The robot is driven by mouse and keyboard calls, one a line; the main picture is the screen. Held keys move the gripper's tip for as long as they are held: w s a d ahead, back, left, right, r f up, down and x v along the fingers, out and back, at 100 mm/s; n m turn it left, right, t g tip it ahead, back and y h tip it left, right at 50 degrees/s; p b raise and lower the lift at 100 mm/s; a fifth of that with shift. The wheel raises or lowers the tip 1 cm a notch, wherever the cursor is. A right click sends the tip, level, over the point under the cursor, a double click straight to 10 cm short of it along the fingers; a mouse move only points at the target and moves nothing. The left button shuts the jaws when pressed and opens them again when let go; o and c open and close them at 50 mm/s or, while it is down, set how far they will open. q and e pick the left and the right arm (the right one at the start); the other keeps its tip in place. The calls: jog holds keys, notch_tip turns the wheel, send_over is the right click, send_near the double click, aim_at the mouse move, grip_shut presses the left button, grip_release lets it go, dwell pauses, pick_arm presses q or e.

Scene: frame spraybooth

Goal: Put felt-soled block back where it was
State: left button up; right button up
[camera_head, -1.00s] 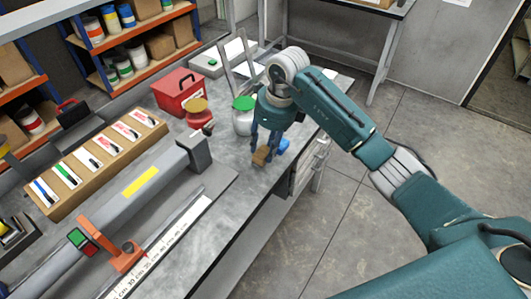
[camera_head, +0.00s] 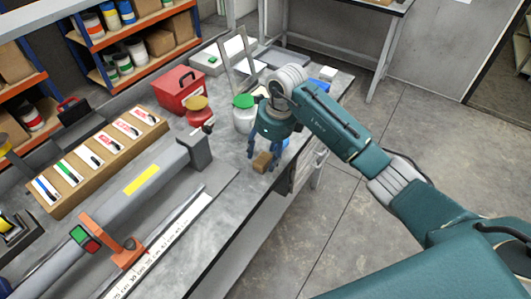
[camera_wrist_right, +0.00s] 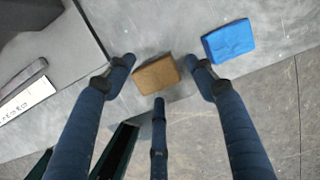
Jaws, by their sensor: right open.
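A brown block (camera_head: 262,161) lies on the grey workbench near its front edge; I cannot see its underside. My right gripper (camera_head: 266,157) is over it. In the right wrist view the brown block (camera_wrist_right: 157,76) is between the spread fingers of the open right gripper (camera_wrist_right: 160,82), close to both side fingertips. A third finger points at it from below in that picture. A bright blue block (camera_wrist_right: 229,41) lies just to the right of the fingers there, and the gripper mostly hides it in the head view. My left gripper is not in view.
Beside the gripper stand a green-lidded jar (camera_head: 244,114) and a red jar (camera_head: 199,112), with a red box (camera_head: 180,88) behind. A long grey rail with an orange stop (camera_head: 125,252) and a ruler lie at the left. The bench strip between rail and block is clear.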

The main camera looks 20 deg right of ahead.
jog(key=shift+r, duration=0.25)
jog(key=shift+d+r, duration=0.1)
jog(key=shift+r, duration=0.2)
notch_tip(320, 180, up, 11)
jog(key=s+d+b, duration=0.1)
jog(key=b, duration=0.2)
jog(key=shift+s+d+b, duration=0.25)
jog(key=shift+s+b, duration=0.05)
jog(key=shift+a+f, duration=0.1)
